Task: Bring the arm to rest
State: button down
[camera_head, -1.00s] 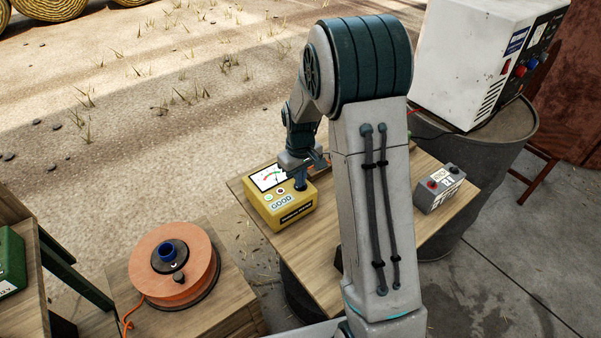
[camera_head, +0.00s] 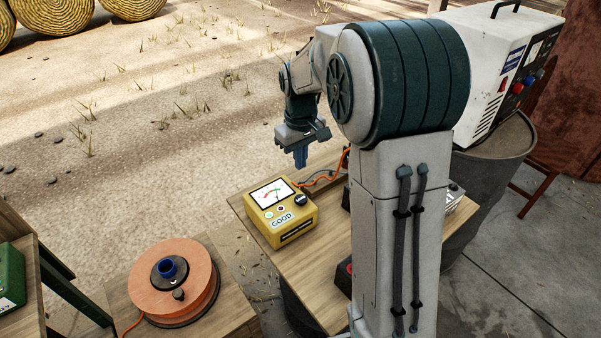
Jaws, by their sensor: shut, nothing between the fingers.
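My gripper (camera_head: 301,158) hangs at the end of my bent arm, fingers pointing down. It is shut and empty, above and behind the yellow meter and apart from it. The yellow meter (camera_head: 281,213) sits on the wooden table (camera_head: 317,262). Its dial face shows a needle and coloured arcs, with a black knob and a label reading "GOOD". My arm's upright link hides much of the table's right side.
An orange cable reel (camera_head: 172,280) stands on a wooden surface at the lower left. A green box (camera_head: 10,276) is at the left edge. A white machine (camera_head: 490,75) sits on a barrel at the right. A grey battery (camera_head: 455,197) is mostly hidden behind my arm. Orange and dark cables (camera_head: 325,178) lie behind the meter.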

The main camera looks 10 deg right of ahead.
jog(key=shift+r, duration=0.3)
jog(key=s+r+m+t, duration=0.1)
jog(key=s+r+m, duration=0.1)
jog(key=s, duration=0.9)
jog(key=s+r+m+t, duration=0.2)
jog(key=s, duration=1)
jog(key=shift+s+r+m, duration=0.25)
jog(key=shift+s+m, duration=0.05)
jog(key=shift+d, duration=0.1)
